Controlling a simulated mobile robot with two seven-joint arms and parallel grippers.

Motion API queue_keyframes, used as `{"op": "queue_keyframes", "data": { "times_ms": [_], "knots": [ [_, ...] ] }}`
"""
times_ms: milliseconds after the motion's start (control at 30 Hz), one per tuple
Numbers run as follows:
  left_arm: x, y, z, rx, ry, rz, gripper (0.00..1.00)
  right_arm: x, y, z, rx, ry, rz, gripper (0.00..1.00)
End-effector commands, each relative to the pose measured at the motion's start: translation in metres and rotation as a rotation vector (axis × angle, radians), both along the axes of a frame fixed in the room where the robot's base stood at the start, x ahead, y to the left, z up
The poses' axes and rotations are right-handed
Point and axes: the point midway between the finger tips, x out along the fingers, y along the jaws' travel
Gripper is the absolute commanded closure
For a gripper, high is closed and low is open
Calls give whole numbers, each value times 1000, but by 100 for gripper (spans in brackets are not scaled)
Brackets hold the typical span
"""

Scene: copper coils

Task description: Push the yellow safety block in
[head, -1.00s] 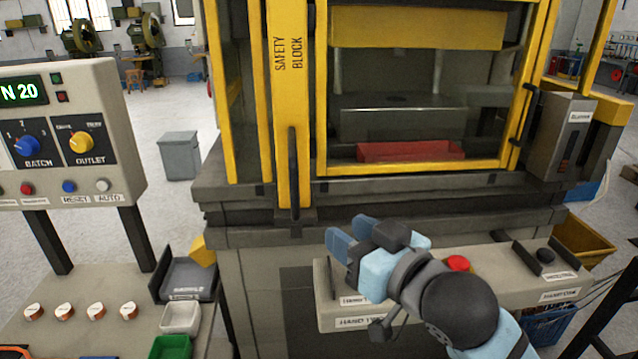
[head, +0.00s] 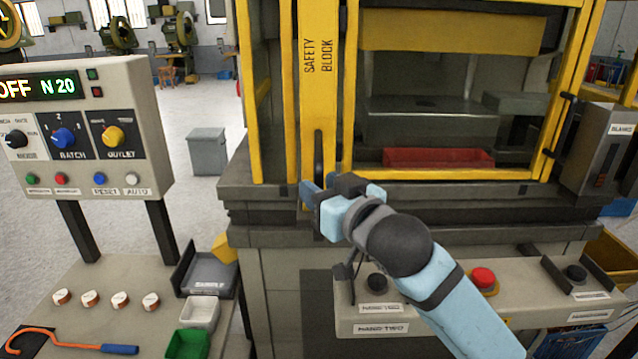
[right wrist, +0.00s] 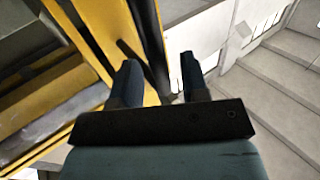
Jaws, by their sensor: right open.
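The yellow safety block (head: 319,95) is an upright bar, lettered SAFETY BLOCK, at the left front of the press. A dark upright handle (head: 318,155) sits on its lower part. My right gripper (head: 311,191) is open and in front of the block's lower end, at the handle's lower part. In the right wrist view, the dark handle (right wrist: 143,62) shows between the spread fingers of the gripper (right wrist: 158,64), with the yellow block (right wrist: 95,28) behind. Contact with the handle cannot be told. My left gripper is out of view.
A control panel (head: 75,125) stands at the left. Below it, a bench holds an orange hook (head: 45,340) and a green bin (head: 188,345). A hand-control console with a red button (head: 483,278) lies under my right arm. A red tray (head: 437,157) is inside the press.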

Motion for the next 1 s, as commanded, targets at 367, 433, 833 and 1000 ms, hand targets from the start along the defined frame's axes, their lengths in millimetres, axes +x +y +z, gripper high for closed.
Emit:
{"op": "queue_keyframes", "data": {
  "times_ms": [367, 433, 833, 1000],
  "knots": [
    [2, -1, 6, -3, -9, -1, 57, 9, 6, 0, 0, -1, 1, 59],
    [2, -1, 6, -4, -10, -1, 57, 9, 6, 0, 1, -1, 1, 61],
    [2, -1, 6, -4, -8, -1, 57, 10, 6, 0, 0, 0, 0, 100],
    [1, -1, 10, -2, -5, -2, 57, 26, 6, 2, 0, 0, -2, 100]
  ]
}}
